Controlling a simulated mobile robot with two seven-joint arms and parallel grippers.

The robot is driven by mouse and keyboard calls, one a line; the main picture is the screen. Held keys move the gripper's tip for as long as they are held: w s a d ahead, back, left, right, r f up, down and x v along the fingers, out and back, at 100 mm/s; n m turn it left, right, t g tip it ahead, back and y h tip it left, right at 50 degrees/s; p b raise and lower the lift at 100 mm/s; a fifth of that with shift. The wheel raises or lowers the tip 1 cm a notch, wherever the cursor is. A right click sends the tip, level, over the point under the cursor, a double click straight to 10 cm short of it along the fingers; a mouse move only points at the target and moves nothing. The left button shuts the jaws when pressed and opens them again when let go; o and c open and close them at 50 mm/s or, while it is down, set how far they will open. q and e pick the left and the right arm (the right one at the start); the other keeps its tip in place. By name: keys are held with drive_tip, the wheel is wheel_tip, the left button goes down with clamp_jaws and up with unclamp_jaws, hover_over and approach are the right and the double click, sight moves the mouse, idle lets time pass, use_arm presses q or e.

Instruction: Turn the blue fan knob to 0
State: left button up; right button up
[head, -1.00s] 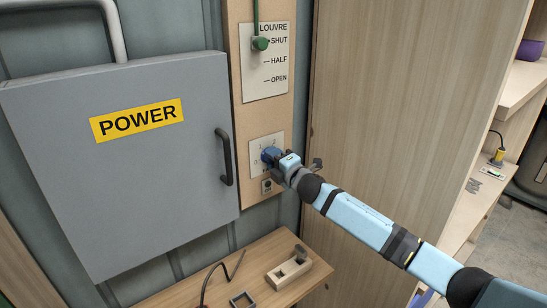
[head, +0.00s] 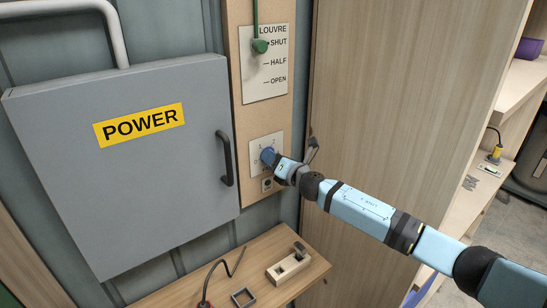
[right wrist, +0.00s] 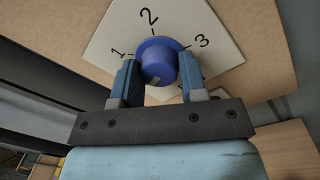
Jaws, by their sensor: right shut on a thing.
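The blue fan knob (head: 267,156) sits on a white dial plate (head: 256,145) on the wooden panel, right of the POWER box. In the right wrist view the knob (right wrist: 158,60) is round with a wider flange and a small pale mark low on its face. My right gripper (head: 274,163) is at the knob; its two blue-grey fingers (right wrist: 159,76) are shut on it from both sides. The plate shows 1, 2 and 3 around the knob in the wrist view; its lower part is mostly hidden by my gripper. My left gripper is not in view.
The grey POWER box (head: 150,185) with a black handle (head: 224,158) is left of the knob. A green louvre lever (head: 260,46) is above, at SHUT. A tall wooden panel (head: 400,100) stands right.

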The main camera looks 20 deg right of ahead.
drive_tip(key=shift+n, duration=0.4)
drive_tip(key=o, duration=0.9)
drive_tip(key=b+v, duration=0.1)
drive_tip(key=v, duration=1.2)
drive_tip(key=shift+s+d+b, duration=0.2)
drive_tip(key=shift+s+b, duration=0.1)
drive_tip(key=shift+s, duration=0.05)
